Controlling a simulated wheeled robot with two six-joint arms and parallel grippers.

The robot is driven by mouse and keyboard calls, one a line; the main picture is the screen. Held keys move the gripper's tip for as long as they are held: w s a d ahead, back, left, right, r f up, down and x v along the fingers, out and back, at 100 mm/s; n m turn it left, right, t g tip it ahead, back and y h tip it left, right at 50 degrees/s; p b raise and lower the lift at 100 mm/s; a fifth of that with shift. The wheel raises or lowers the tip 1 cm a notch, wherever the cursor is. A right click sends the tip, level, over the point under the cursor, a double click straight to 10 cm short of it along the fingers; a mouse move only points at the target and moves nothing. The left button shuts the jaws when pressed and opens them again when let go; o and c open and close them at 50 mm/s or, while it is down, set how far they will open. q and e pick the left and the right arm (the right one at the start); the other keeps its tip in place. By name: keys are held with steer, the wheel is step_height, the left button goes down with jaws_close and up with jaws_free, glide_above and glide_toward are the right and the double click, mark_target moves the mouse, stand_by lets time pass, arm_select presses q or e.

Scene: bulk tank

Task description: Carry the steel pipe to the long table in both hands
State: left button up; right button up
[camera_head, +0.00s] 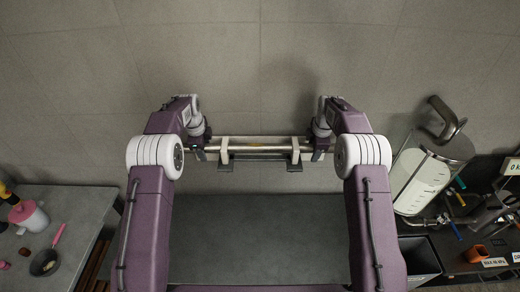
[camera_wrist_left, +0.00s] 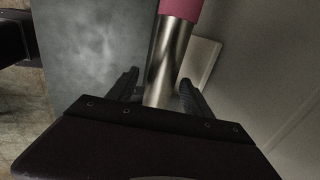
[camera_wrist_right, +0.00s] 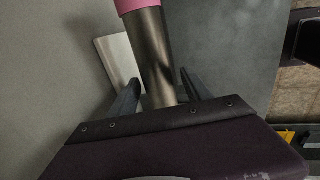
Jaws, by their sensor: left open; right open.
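The steel pipe (camera_head: 258,140) lies level across two pale supports (camera_head: 225,150) (camera_head: 295,150) by the back wall. Each wrist view shows its bare metal (camera_wrist_left: 168,55) (camera_wrist_right: 150,50) and a pink band further along. My left gripper (camera_head: 199,150) is at the pipe's left end, open, with a finger on each side of the metal. My right gripper (camera_head: 319,150) is at the right end, also open, its fingers on either side of the pipe. Contact between fingers and pipe cannot be told. A grey table (camera_head: 70,205) stands at the left; whether it is the long table is unclear.
The left table carries a white jug with a pink lid (camera_head: 28,216) and a small dark pan (camera_head: 45,262). A large clear tank (camera_head: 425,175) and pipe fittings stand at the right. A bare dark grey surface (camera_head: 260,235) spreads between my arms.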

arm_select(q)
jaws_close()
arm_select(e)
jaws_close()
steer(key=shift+r, duration=0.1)
stand_by(1.0)
